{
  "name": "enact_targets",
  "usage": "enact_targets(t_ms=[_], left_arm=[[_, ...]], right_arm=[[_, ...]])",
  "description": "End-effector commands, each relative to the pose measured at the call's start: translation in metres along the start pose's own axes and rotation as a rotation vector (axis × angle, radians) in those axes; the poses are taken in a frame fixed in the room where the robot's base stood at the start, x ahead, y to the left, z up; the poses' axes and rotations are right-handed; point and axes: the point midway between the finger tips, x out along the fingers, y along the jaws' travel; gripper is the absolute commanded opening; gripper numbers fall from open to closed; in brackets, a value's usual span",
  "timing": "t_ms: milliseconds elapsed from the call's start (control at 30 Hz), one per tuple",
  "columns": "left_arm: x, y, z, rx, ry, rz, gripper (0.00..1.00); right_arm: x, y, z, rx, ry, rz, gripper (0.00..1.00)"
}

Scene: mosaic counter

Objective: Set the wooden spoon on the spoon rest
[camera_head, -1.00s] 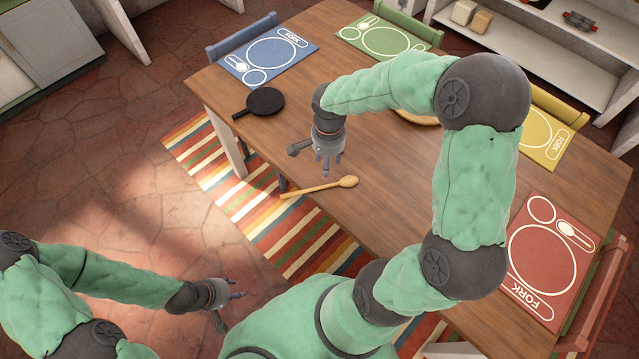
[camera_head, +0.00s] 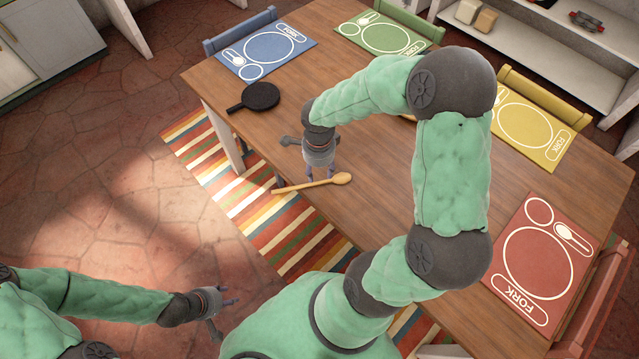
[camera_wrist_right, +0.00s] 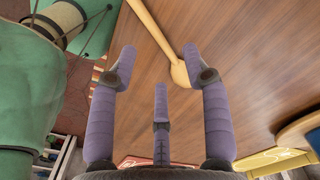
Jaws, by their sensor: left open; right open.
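The wooden spoon (camera_head: 310,184) lies on the near left edge of the table, its bowl toward the right and its handle end out past the edge. A black, round, flat piece with a short handle (camera_head: 262,96), which looks like the spoon rest, lies near the table's left end. My right gripper (camera_head: 321,175) is open, pointing down just over the spoon. In the right wrist view the spoon (camera_wrist_right: 150,26) shows beyond the open fingers of my right gripper (camera_wrist_right: 158,58); contact cannot be told. My left gripper (camera_head: 228,296) is open and empty over the floor.
The wooden table (camera_head: 370,195) carries blue (camera_head: 265,47), green (camera_head: 385,32), yellow (camera_head: 525,120) and red (camera_head: 540,260) placemats. Chairs stand at its sides. My right arm hides the table's middle. Bare wood lies between the spoon and the black piece.

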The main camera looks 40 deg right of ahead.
Motion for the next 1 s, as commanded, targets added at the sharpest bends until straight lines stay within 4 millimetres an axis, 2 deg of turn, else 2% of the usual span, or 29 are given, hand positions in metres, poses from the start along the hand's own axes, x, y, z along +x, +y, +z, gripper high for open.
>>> enact_targets(t_ms=[167, 500, 1000], left_arm=[[0.005, -0.002, 0.0, 0.0, 0.0, 0.0, 0.42], [0.022, -0.008, -0.001, 0.0, 0.0, 0.0, 0.42], [0.023, -0.008, -0.001, 0.0, 0.0, 0.0, 0.42]], right_arm=[[0.011, 0.001, -0.001, 0.0, 0.0, 0.0, 0.48], [0.054, 0.004, -0.003, 0.0, 0.0, 0.0, 0.48], [0.056, 0.003, -0.002, -0.001, 0.0, -0.002, 0.48]])
